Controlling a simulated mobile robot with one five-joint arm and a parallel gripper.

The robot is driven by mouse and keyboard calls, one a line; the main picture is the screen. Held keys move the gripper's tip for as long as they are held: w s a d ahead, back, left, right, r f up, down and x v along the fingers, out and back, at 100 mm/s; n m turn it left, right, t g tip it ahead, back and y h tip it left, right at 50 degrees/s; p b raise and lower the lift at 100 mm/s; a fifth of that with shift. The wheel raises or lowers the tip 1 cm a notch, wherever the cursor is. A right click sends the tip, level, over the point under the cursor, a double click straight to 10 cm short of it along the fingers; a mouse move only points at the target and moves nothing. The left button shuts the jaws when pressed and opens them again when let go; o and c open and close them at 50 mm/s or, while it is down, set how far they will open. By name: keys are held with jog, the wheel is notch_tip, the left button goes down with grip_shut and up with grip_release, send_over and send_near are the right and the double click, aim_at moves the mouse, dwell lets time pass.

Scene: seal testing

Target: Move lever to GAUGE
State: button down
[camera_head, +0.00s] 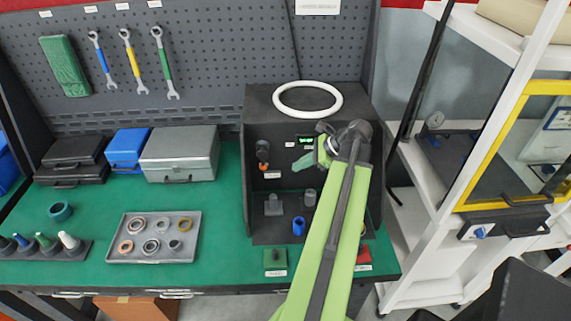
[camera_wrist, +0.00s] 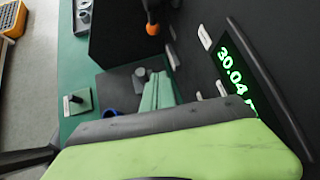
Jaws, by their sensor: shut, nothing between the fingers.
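The lever (camera_head: 263,156) is a dark handle with an orange knob on the back panel of the dark test box (camera_head: 258,104). In the wrist view the lever's orange knob (camera_wrist: 152,29) hangs beyond my fingertips. My gripper (camera_head: 297,166) is inside the box, to the right of the lever and apart from it. In the wrist view my green gripper fingers (camera_wrist: 160,76) are together and empty. A small label (camera_head: 272,175) sits below the lever, but its words are too small to read, so I cannot tell which position the lever is in.
A lit green display (camera_wrist: 235,78) reads about 30.04 beside my gripper. A white ring (camera_head: 277,101) lies on the box top. Grey fittings (camera_head: 273,206) and a blue part (camera_head: 298,226) stand below. A tray of rings (camera_head: 118,252) is to the left.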

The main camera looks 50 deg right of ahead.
jog(key=s, duration=0.1)
jog(key=s+d, duration=0.1)
jog(key=s, duration=0.1)
jog(key=s+d+r, duration=0.1)
jog(key=shift+s+d+p, duration=0.25)
jog(key=shift+s+p, duration=0.05)
jog(key=shift+s, duration=0.05)
